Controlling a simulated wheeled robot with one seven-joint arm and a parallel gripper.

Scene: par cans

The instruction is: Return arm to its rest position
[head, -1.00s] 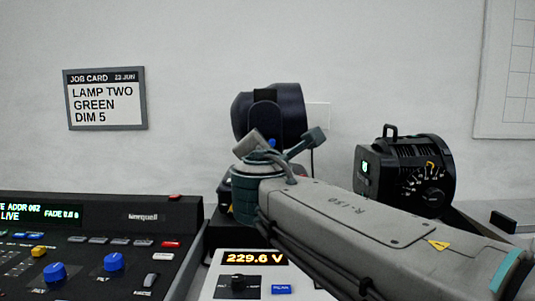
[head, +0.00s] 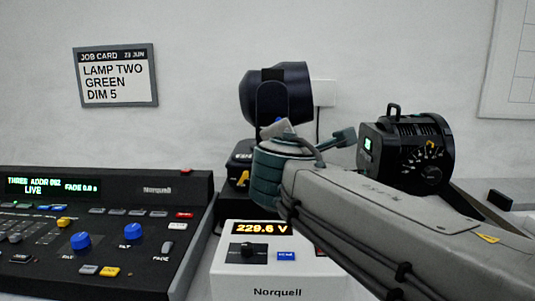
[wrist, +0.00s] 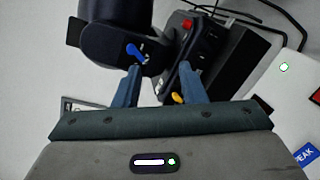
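My gripper (wrist: 160,76) shows in the wrist view with its two blue-grey fingers apart and nothing between them. Beyond the fingers are the dark moving-head lamp (wrist: 112,45) with a blue lever and a dark base (wrist: 205,38) with a red button. In the head view my arm reaches in from the lower right, and its teal joint stands in front of the lamp's base. The lamp (head: 275,92) rises behind it. I cannot make out the fingers clearly in the head view. Any contact between my arm and the lamp cannot be told.
A lighting console (head: 110,220) stands at the left. A white Norquell meter (head: 270,268) reading 229.6 V lies below my arm. A black par can (head: 408,150) with a dial stands to the right. A job card (head: 116,76) hangs on the wall. Cables (wrist: 250,15) run behind the lamp.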

